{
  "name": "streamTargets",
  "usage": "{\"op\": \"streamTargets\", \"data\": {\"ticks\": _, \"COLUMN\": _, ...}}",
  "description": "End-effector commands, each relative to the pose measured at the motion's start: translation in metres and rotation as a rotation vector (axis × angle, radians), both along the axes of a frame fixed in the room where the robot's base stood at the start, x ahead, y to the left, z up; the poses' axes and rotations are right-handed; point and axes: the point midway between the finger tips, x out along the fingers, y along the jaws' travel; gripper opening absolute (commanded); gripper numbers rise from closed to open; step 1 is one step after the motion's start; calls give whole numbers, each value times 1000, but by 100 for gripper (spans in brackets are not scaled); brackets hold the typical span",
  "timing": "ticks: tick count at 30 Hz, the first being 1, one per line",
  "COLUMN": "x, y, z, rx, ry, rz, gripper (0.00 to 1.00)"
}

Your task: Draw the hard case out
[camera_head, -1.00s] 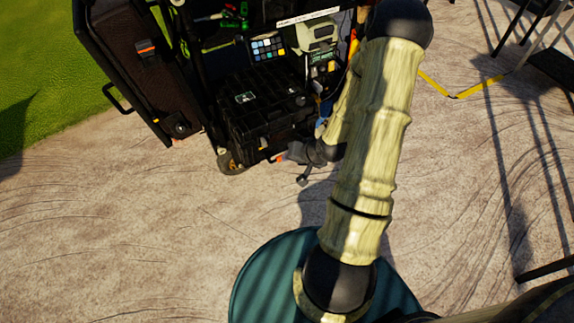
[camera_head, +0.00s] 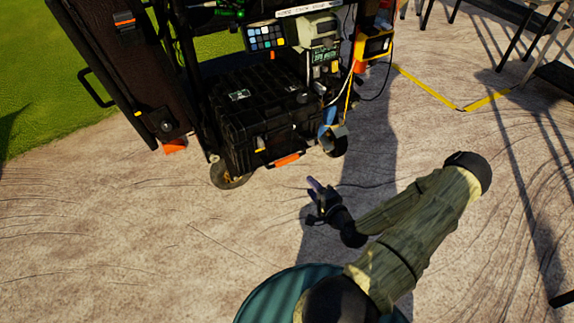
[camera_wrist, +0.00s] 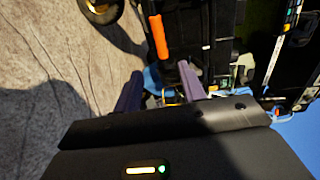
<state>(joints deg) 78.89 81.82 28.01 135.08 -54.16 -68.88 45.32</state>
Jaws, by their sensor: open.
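The black hard case (camera_head: 245,105) lies on the lower shelf of the video cart, with an orange handle (camera_head: 287,160) low on its near side. My gripper (camera_head: 314,187) is open and empty, below and slightly right of the handle in the head view, with ground visible between them. In the wrist view, the two purple fingers of my gripper (camera_wrist: 160,72) stand apart. The orange handle (camera_wrist: 158,36) appears beyond the fingertips, roughly between them. The case's dark side (camera_wrist: 195,25) is to its right.
The cart has wheels (camera_head: 228,176) beside the case and a colour chart (camera_head: 266,37) and devices above it. A tall black case (camera_head: 125,65) leans at left. A yellow device (camera_head: 374,45) with cables hangs at right. The ground before the cart is clear.

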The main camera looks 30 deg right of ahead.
Motion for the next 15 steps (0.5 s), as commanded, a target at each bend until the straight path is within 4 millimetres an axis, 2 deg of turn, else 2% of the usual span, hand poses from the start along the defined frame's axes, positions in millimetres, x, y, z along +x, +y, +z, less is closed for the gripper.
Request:
{"op": "streamTargets", "data": {"ticks": 8, "x": 4, "y": 1, "z": -1, "rx": -2, "ry": 3, "rz": 4, "gripper": 41}}
{"op": "streamTargets", "data": {"ticks": 15, "x": 32, "y": 2, "z": -8, "rx": -4, "ry": 2, "rz": 6, "gripper": 41}}
